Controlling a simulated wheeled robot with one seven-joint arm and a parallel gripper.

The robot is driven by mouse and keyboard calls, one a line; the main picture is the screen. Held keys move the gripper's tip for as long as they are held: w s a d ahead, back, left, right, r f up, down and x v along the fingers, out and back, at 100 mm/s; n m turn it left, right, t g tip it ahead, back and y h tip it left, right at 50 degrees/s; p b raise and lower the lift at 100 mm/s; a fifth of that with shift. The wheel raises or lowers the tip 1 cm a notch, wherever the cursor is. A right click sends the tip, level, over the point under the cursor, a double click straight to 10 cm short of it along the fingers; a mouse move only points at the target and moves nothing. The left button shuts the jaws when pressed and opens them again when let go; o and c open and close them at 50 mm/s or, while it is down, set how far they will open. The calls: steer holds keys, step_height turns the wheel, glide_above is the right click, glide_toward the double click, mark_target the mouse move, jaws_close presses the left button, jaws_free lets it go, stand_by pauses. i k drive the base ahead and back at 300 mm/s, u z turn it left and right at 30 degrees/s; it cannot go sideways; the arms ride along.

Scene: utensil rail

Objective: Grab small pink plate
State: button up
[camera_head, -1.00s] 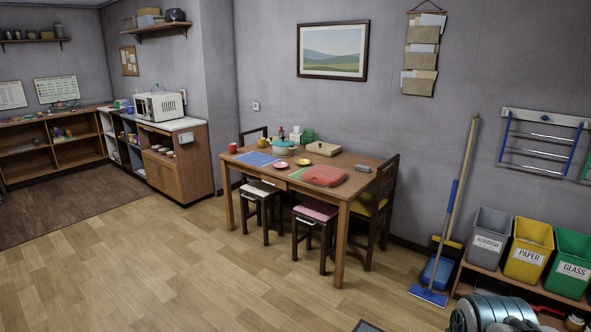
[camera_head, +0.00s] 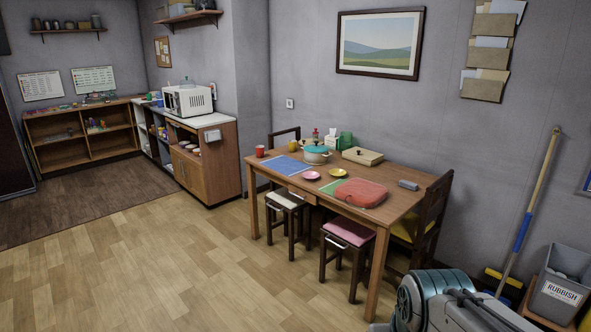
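The small pink plate (camera_head: 311,175) lies flat on the wooden dining table (camera_head: 403,203), near the table's front edge. It is between the blue mat (camera_head: 279,166) and the small yellow plate (camera_head: 337,172). Nothing covers it. Part of my own arm (camera_head: 455,300) shows at the bottom right, well away from the plate. I cannot make out my gripper's fingers in this view.
On the table are a teal pot (camera_head: 317,154), a red cushion-like item (camera_head: 361,192), a box (camera_head: 362,156) and a red cup (camera_head: 260,151). Stools with white (camera_head: 286,199) and pink (camera_head: 349,231) seats stand at its front. The floor (camera_head: 160,265) at left is clear.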

mark_target(309, 176)
steer(key=u, duration=0.45)
steer(key=i, duration=4.4)
steer(key=z, duration=0.3)
